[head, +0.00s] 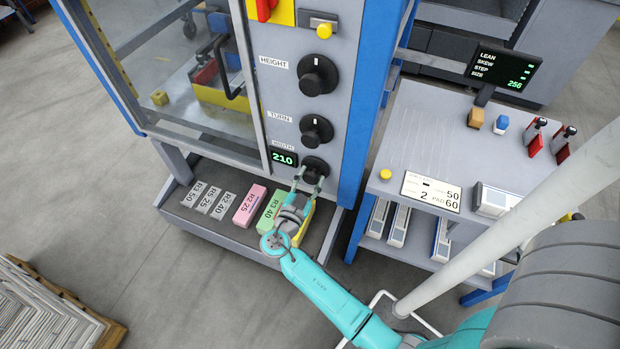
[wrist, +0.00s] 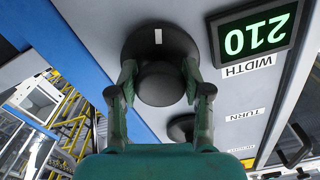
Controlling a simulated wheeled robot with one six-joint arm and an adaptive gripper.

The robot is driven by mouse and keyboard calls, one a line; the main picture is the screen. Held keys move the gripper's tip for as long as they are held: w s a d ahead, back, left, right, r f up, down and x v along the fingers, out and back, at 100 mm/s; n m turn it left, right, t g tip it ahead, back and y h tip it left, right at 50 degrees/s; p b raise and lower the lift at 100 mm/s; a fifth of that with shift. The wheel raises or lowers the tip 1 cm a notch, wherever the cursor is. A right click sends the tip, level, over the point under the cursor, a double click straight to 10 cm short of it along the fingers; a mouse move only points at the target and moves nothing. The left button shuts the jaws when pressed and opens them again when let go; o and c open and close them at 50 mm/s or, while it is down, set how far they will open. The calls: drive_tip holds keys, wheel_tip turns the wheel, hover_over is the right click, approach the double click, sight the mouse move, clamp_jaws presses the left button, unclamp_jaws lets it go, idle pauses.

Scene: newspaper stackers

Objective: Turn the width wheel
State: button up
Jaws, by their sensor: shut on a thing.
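The width wheel (head: 315,166) is a black knob low on the grey machine panel, below the turn and height knobs. In the wrist view the width wheel (wrist: 160,70) shows a white mark on its rim at the top of the picture. My gripper (head: 309,184) reaches it from the front; in the wrist view my gripper (wrist: 158,88) has one finger on each side of the knob's hub and is shut on it. A small display (head: 284,159) beside the wheel reads 210 in green.
Above are the turn knob (head: 316,130) and height knob (head: 318,75). A low shelf (head: 195,222) below holds several labelled blocks. To the right a grey table (head: 400,145) carries a card (head: 431,191) and a screen (head: 503,70) reading 256. A newspaper stack (head: 40,312) is at lower left.

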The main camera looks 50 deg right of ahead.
drive_tip(key=shift+f, duration=0.1)
idle(0.4)
drive_tip(key=o, duration=1.1)
drive_tip(key=shift+o, duration=0.2)
drive_tip(key=v, duration=1.2)
